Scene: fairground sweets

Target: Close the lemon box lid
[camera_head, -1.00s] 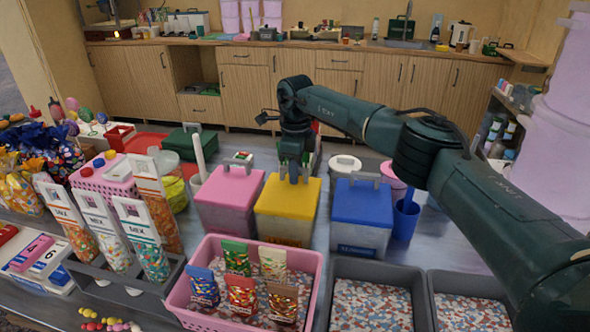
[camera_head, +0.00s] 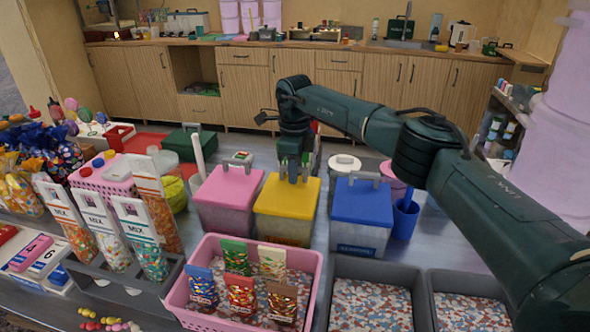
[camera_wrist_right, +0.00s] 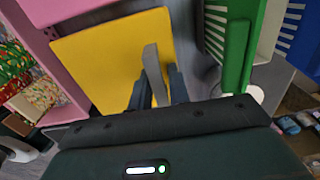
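The lemon box (camera_head: 284,231) stands in the middle of the counter with its yellow lid (camera_head: 277,204) on top. The lid looks flat and down on the box in the head view. In the wrist view the yellow lid (camera_wrist_right: 108,57) fills the upper left, with its grey handle (camera_wrist_right: 151,62) standing up. My right gripper (camera_head: 294,176) is over the back part of the lid, at the handle. In the wrist view my right gripper's fingers (camera_wrist_right: 157,93) are on either side of the handle; whether they press on it is unclear. My left gripper is out of view.
A pink-lidded box (camera_head: 229,186) stands close on the left and a blue-lidded box (camera_head: 362,202) on the right. A pink crate (camera_head: 236,318) with several sweet bags is in front. A green lid (camera_wrist_right: 236,40) shows right of the yellow one in the wrist view.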

